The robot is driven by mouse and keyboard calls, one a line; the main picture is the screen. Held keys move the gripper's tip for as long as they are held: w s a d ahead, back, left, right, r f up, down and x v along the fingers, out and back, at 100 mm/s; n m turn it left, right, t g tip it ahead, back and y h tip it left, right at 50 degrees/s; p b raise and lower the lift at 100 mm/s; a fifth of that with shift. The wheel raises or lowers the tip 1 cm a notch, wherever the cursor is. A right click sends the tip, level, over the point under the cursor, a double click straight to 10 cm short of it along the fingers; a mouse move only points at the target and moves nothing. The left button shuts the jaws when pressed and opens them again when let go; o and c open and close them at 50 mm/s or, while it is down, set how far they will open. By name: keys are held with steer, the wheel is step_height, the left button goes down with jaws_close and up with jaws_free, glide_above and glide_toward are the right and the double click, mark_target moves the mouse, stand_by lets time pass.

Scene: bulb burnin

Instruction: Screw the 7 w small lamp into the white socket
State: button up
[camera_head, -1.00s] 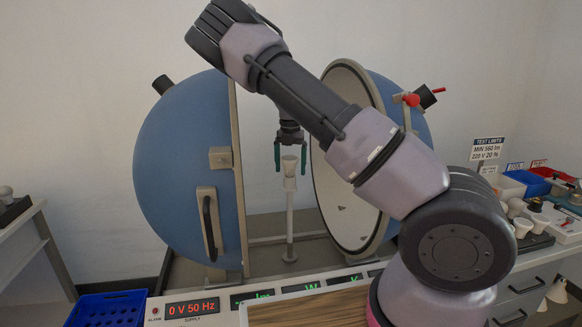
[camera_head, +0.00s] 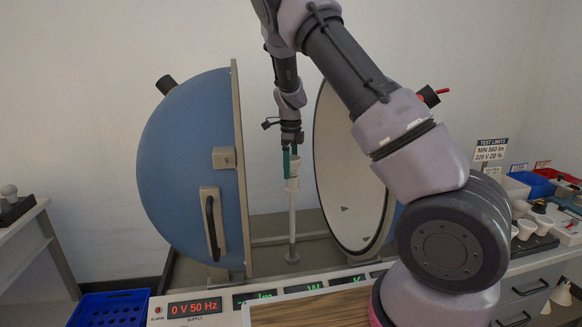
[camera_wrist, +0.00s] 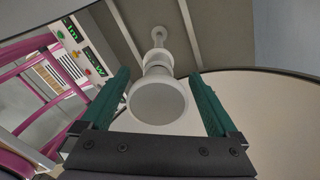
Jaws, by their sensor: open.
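A small white lamp with a round, pale face (camera_wrist: 157,101) shows in the wrist view, sitting on top of the white socket (camera_wrist: 158,62). The socket is carried on a thin upright post (camera_head: 292,225) between the open sphere halves. In the head view the socket and lamp (camera_head: 292,185) are small and partly covered by my fingers. My gripper (camera_head: 291,164) points down over them and is open. In the wrist view its green fingers (camera_wrist: 160,77) stand on either side of the lamp, with gaps visible. How deep the lamp sits in the socket is hidden.
The blue sphere half (camera_head: 185,165) stands close left of my gripper; the pale-lined half (camera_head: 345,180) stands close right. The supply panel (camera_head: 195,307) reads 0 V 50 Hz. A blue basket (camera_head: 108,310) is at lower left. More lamps and bins (camera_head: 540,185) stand at right.

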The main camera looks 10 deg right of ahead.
steer(key=c, duration=1.2)
steer(key=m, duration=0.5)
steer(key=shift+d+m, duration=0.2)
steer(key=shift+m, duration=0.1)
steer(key=shift+c, duration=0.2)
steer(key=m, duration=0.5)
steer(key=shift+d+m, duration=0.2)
steer(key=shift+m, duration=0.2)
steer(key=m, duration=0.5)
steer(key=shift+d+f+m, duration=0.1)
steer(key=shift+d+m, duration=0.05)
steer(key=shift+m, duration=0.15)
steer(key=m, duration=0.6)
steer(key=shift+d, duration=0.15)
steer(key=o, duration=1.2)
steer(key=shift+o, duration=0.2)
